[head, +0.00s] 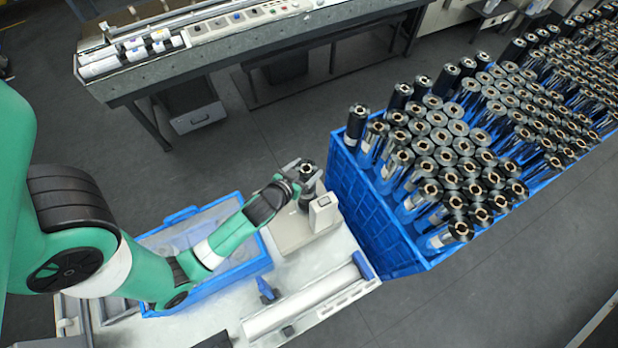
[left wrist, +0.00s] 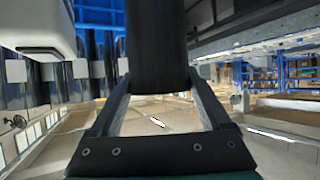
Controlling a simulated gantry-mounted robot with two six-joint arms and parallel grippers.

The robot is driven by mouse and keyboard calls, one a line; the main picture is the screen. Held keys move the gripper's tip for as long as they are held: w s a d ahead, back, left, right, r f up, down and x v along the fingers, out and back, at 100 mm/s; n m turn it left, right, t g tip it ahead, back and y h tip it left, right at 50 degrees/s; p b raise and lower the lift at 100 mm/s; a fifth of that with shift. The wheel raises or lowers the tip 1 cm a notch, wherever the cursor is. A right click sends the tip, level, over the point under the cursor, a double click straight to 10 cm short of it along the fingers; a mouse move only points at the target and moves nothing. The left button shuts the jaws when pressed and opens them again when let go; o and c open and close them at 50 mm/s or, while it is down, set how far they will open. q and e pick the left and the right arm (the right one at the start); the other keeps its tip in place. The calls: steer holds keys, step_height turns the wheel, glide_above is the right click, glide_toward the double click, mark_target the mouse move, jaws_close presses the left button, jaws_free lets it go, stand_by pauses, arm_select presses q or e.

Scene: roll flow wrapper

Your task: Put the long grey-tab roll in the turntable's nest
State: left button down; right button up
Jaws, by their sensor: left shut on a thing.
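My left gripper (head: 296,180) is shut on a dark roll (head: 307,170), held upright beside the pale machine unit on the white bench. In the left wrist view the roll (left wrist: 158,45) stands between the two fingers (left wrist: 160,85), its upper part running out of the picture. No grey tab can be made out on it. The turntable and its nest cannot be told apart from the pale unit (head: 292,232); the gripper and roll hide part of it. My right gripper is not in view.
A blue crate (head: 372,215) packed with upright dark rolls stands to the right. A blue bin (head: 262,262) lies under my left arm. A white post (head: 323,212) stands close to the gripper, and a long pale bar (head: 300,308) lies at the bench's front. A machine table (head: 215,52) stands behind.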

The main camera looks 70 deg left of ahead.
arm_select(q)
steer(key=shift+w+d+f, duration=0.2)
steer(key=shift+w+f, duration=0.15)
steer(key=shift+d+f+b, duration=0.1)
steer(key=shift+f+b, duration=0.55)
steer(key=shift+f, duration=1.05)
